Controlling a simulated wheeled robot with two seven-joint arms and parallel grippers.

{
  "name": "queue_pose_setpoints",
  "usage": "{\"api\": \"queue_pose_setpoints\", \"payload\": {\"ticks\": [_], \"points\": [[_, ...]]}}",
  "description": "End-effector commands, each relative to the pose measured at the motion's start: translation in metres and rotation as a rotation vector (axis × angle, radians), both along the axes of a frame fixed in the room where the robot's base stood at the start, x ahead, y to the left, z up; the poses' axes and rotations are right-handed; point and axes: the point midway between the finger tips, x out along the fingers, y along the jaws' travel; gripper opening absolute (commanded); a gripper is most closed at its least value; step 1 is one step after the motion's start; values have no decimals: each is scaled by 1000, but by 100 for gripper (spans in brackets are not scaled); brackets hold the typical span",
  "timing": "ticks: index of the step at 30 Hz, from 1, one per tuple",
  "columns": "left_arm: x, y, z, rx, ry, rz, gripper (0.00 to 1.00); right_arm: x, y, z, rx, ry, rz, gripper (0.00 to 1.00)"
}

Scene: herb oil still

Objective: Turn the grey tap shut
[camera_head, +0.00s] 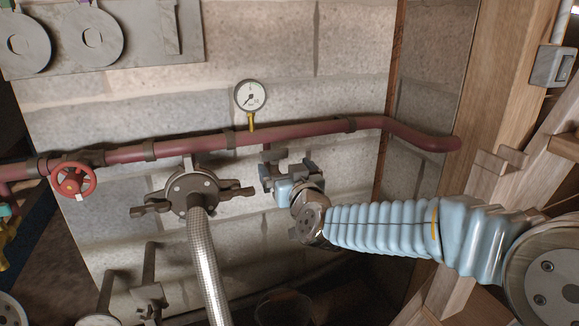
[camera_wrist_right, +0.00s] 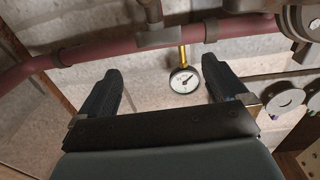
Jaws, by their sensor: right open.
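What looks like the grey tap (camera_head: 272,156) is a small grey fitting on a short branch under the red pipe, partly hidden behind my right gripper. In the right wrist view, the branch's fitting (camera_wrist_right: 150,6) is cut by the top edge. My right gripper (camera_head: 288,170) is just in front of and below the branch. In the right wrist view its two dark fingers (camera_wrist_right: 165,78) are wide apart with nothing between them, and the branch lies beyond their tips. I cannot tell the handle's angle. My left gripper is not in view.
The red pipe (camera_head: 190,147) runs along the block wall. A gauge (camera_head: 250,96) stands above it. Left of the gripper are a winged flange (camera_head: 192,191) with a braided hose (camera_head: 205,260) and a red handwheel (camera_head: 73,180). A wooden frame (camera_head: 505,100) stands at right.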

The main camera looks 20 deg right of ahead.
Motion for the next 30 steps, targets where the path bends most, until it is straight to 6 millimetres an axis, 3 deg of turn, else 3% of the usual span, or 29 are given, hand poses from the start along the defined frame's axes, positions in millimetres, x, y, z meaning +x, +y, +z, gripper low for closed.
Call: {"api": "queue_pose_setpoints", "payload": {"ticks": [3,8,30], "points": [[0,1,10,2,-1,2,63,-17,0,3,5,1,2,100],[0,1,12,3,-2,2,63,-27,1,0,0,0,1,100],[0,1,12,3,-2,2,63,-27,1,0,-1,0,0,100]]}}
